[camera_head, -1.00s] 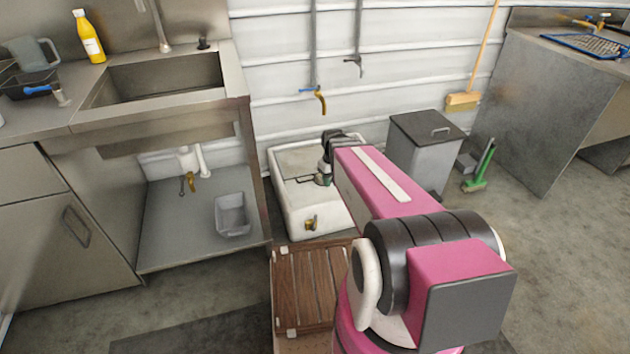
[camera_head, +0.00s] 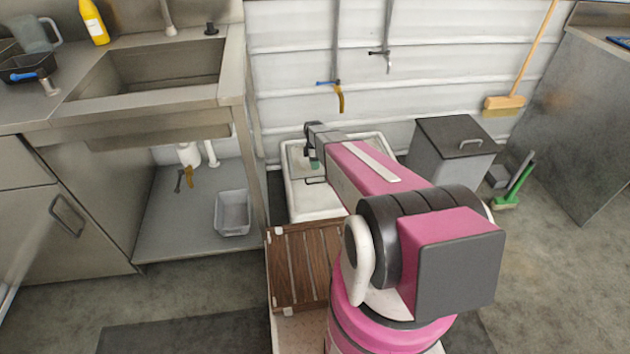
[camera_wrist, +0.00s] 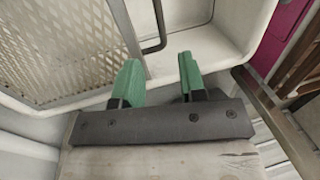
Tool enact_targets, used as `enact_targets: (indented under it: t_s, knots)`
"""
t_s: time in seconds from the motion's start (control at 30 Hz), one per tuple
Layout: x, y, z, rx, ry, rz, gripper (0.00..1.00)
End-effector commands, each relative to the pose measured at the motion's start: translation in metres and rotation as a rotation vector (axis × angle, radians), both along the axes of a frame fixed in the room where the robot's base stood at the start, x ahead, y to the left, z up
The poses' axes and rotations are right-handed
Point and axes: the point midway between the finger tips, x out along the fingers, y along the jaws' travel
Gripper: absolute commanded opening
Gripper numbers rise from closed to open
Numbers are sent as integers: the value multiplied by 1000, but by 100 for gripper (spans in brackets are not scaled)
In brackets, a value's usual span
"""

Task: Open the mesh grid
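The mesh grid (camera_wrist: 65,45) is a pale metal lattice in the white basin (camera_wrist: 225,45), at the upper left of the wrist view. A dark bent bar like a handle (camera_wrist: 161,25) stands at its right edge. My gripper (camera_wrist: 160,70) is open and empty, its two green fingers apart. In the wrist view the bar's bend shows just beyond and between the fingertips; I cannot tell whether they touch. In the head view the basin (camera_head: 315,207) stands on the floor, and my arm hides much of it and most of the grid.
A slatted wooden platform (camera_head: 298,265) lies in front of the basin. A steel sink cabinet (camera_head: 190,250) is at left, with a grey tub (camera_head: 232,213) inside. A lidded grey bin (camera_head: 450,155) stands right of the basin. A tap (camera_head: 334,92) hangs on the wall above.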

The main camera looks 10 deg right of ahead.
Motion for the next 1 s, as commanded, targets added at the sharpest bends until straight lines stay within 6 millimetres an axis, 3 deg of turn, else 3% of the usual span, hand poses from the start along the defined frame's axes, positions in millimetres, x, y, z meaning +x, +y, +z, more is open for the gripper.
enact_targets:
  t_s: [0.3, 0.5, 0.97, 1.0]
  knots:
    - [-11, 0, -56, 0, 1, -2, 38]
    - [-15, 0, -80, -1, 1, -3, 38]
    - [-18, 0, -90, -1, -1, -3, 38]
    - [-18, 0, -90, -1, -1, -3, 25]
